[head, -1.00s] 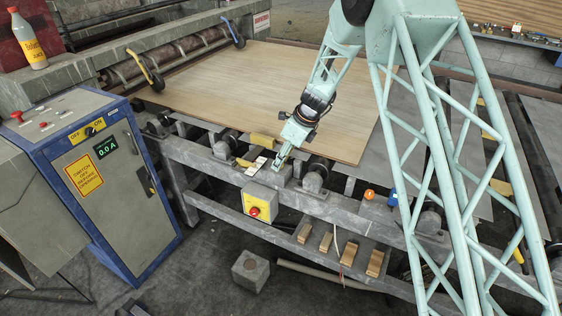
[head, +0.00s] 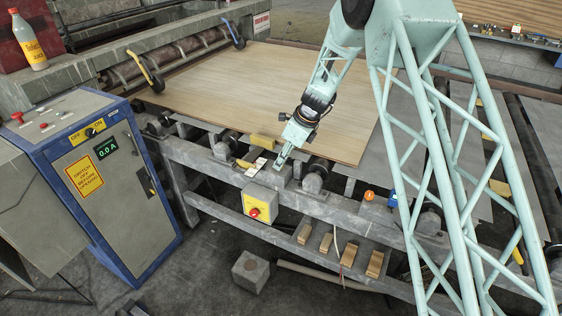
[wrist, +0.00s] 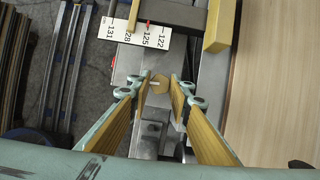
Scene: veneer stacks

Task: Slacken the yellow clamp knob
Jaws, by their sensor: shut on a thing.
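My gripper (wrist: 160,88) is shut on the knob, one finger on each side. In the head view my gripper (head: 279,166) reaches down to the front rail of the machine, and the knob is hidden there. A white scale (wrist: 138,33) numbered 122 to 131 lies just beyond the knob, with a red mark near 125.
A yellow bar (wrist: 219,25) stands close by on the right of the scale. A wide veneer sheet (head: 300,90) lies behind. Orange (head: 369,195) and blue (head: 392,200) knobs sit farther right on the rail. A yellow box with a red button (head: 260,204) hangs below.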

